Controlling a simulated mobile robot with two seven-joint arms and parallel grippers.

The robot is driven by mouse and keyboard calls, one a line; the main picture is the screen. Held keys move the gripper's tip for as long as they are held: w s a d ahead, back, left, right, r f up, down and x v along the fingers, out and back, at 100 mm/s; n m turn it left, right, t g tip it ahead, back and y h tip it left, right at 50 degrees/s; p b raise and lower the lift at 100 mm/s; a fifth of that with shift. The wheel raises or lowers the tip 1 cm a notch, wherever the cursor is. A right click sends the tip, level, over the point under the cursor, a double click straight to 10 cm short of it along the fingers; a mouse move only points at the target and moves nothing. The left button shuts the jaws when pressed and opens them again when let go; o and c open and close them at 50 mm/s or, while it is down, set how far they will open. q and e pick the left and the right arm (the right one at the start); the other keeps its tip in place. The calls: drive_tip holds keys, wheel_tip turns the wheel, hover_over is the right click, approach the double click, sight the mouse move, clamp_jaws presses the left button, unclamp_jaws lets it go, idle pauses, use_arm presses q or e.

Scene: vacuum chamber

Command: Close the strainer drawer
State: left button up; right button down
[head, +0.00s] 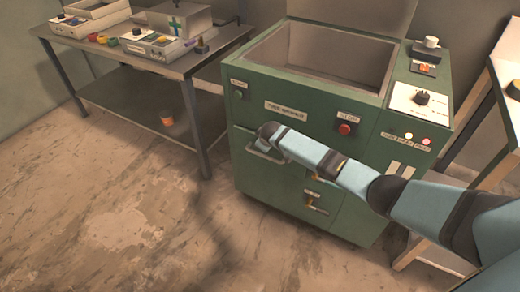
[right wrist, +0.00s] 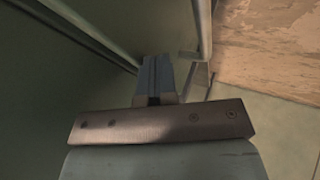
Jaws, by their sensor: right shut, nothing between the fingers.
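The green machine (head: 310,122) stands in the middle of the head view. Its lower left front, with a pale bar handle (head: 268,157), looks like the strainer drawer. I cannot tell clearly how far out the drawer is. My right arm reaches across the machine's front from the right and ends close to this handle, hiding part of the front. My right gripper (right wrist: 155,78) shows in the right wrist view with its fingers together and empty. It is beside a green panel and a thin bar; contact is unclear. My left gripper is not in view.
The machine's top chamber (head: 320,58) is open. A metal table (head: 130,50) with devices stands left, and a pale bench frame (head: 490,130) right. The floor in front is clear.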

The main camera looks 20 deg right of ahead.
drive_tip(key=shift+w+d+r, duration=0.15)
drive_tip(key=shift+w+d, duration=0.15)
drive_tip(key=shift+d, duration=0.15)
drive_tip(key=shift+r, duration=0.1)
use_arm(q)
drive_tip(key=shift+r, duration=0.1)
use_arm(e)
drive_tip(key=shift+r, duration=0.1)
use_arm(q)
drive_tip(key=p, duration=0.2)
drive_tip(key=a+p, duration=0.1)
drive_tip(key=p, duration=0.2)
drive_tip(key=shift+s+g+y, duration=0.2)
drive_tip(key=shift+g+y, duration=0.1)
use_arm(e)
drive_tip(key=v, duration=1.3)
drive_tip(key=shift+s+a, duration=0.3)
drive_tip(key=shift+s, duration=0.05)
